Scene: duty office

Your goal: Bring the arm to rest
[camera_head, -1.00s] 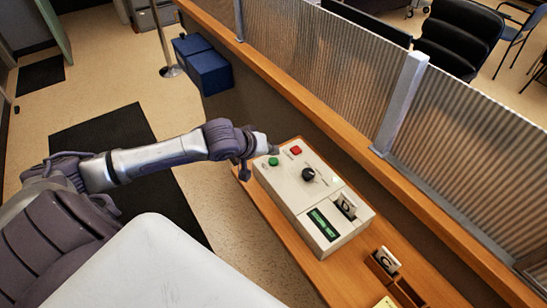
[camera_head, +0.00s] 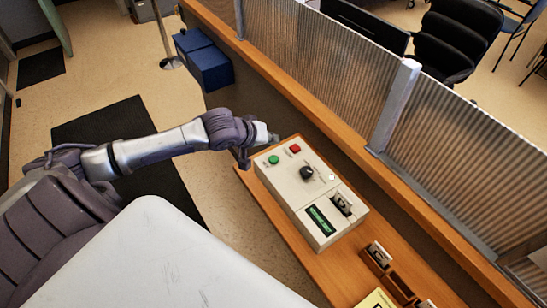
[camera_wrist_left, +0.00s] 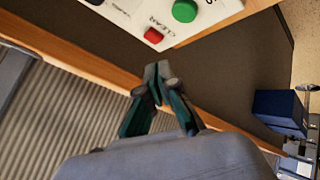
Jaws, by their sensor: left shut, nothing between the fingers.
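My left arm comes in from the left in the head view, and its gripper (camera_head: 272,138) hangs just beyond the far left corner of the control box. In the left wrist view the left gripper (camera_wrist_left: 157,73) has its fingertips together with nothing between them. The cream control box (camera_head: 312,192) stands on the wooden counter shelf. It has a green button (camera_head: 273,159), a red button (camera_head: 295,148), a black knob (camera_head: 307,172) and a green display. The gripper is apart from the buttons. My right gripper is not in view.
A wooden ledge (camera_head: 440,226) with a ribbed glass screen (camera_head: 470,150) runs along the right. A small wooden holder (camera_head: 401,290) sits near the front of the shelf. Blue boxes (camera_head: 207,66) are at the back. Open floor lies behind my arm.

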